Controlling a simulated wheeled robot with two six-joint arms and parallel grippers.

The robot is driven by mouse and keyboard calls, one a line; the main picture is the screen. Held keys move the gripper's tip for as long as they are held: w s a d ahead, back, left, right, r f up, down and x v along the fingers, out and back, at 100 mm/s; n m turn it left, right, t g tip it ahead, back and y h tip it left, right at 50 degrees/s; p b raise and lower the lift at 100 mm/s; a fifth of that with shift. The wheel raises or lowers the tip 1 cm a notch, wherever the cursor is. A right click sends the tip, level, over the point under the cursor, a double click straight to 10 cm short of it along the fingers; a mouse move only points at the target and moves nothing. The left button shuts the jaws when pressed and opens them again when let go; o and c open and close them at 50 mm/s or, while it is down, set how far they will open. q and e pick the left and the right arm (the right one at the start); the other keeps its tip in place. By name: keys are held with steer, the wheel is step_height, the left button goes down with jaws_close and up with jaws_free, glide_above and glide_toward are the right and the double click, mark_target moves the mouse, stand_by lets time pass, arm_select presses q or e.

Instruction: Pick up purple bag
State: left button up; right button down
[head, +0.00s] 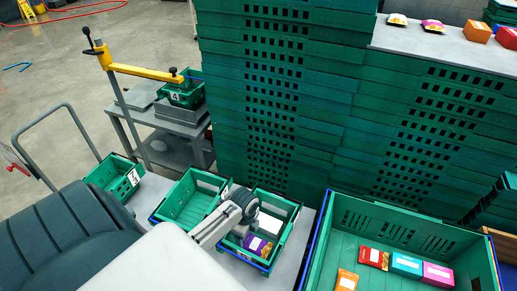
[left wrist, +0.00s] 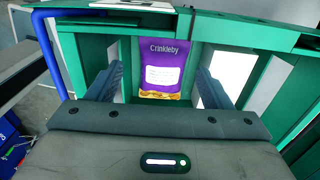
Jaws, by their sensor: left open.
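The purple bag (left wrist: 164,56) is in the left wrist view, reading "Crinkleby" with a white label and a golden lower edge. It lies between the two fingers of my left gripper (left wrist: 160,84), which is open; I cannot tell whether either finger touches it. In the head view the purple bag (head: 257,247) lies at the near end of a green crate (head: 290,213). My left arm reaches over that crate and hides part of its inside. My right gripper does not show.
An empty green crate (head: 184,207) stands to the left. A larger green crate (head: 345,208) on the right holds several packets, including red (head: 373,257), blue (head: 407,264) and pink (head: 437,274) ones. Tall stacks of green crates (head: 272,90) stand behind.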

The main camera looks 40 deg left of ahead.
mark_target(248, 240)
arm_select(q)
steer(key=shift+f, duration=0.45)
steer(key=shift+w+f, duration=0.15)
steer(key=shift+f, duration=0.1)
steer(key=f+p, duration=0.2)
steer(key=f, duration=0.1)
steer(key=shift+w+f, duration=0.2)
steer(key=shift+f, duration=0.9)
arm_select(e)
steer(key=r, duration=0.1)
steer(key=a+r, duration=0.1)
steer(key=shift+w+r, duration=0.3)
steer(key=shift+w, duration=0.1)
arm_select(q)
steer(key=c, duration=0.6)
steer(key=shift+c, duration=0.3)
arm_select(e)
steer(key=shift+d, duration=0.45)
